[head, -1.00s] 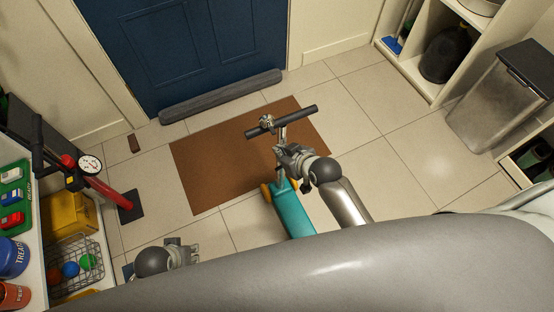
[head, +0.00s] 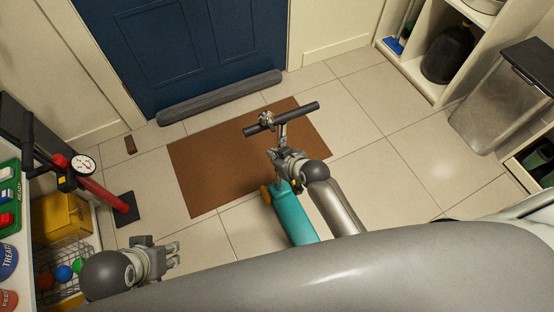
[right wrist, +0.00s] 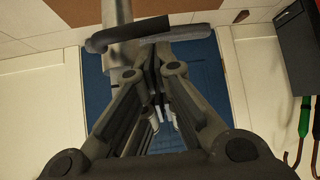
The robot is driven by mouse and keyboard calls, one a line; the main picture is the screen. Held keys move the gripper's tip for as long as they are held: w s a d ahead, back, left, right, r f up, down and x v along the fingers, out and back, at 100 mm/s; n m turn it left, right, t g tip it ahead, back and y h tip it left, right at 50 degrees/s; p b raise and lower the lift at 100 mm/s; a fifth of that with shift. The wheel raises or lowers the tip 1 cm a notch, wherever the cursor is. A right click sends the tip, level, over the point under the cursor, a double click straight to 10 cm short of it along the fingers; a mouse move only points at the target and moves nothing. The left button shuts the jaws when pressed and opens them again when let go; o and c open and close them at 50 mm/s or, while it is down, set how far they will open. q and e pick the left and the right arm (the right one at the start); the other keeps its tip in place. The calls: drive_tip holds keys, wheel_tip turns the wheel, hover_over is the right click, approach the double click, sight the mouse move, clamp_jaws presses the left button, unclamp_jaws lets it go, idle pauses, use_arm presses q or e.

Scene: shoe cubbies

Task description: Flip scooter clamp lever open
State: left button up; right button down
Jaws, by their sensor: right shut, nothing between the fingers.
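The scooter stands on the tiled floor and brown mat, with a teal deck (head: 293,216) and a black handlebar (head: 281,118) on a grey stem (head: 283,134). My right gripper (head: 274,155) is at the stem below the handlebar. In the right wrist view, its fingers (right wrist: 158,110) are together with nothing between them, and the grey stem (right wrist: 116,15) with a dark bar (right wrist: 127,34) passes just beyond. The clamp lever cannot be made out clearly behind the gripper. My left gripper (head: 172,255) is empty at the lower left, away from the scooter, its fingers apart.
A brown mat (head: 212,160) lies before the blue door (head: 180,45) with its grey draft roll (head: 220,96). A red floor pump (head: 105,193) and a shelf with a wire basket (head: 62,262) stand left. Cubbies (head: 418,82) and a bin (head: 500,105) stand right. Floor right of the mat is clear.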

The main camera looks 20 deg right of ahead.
drive_tip(key=shift+s+d+f, duration=0.15)
drive_tip(key=shift+s, duration=0.15)
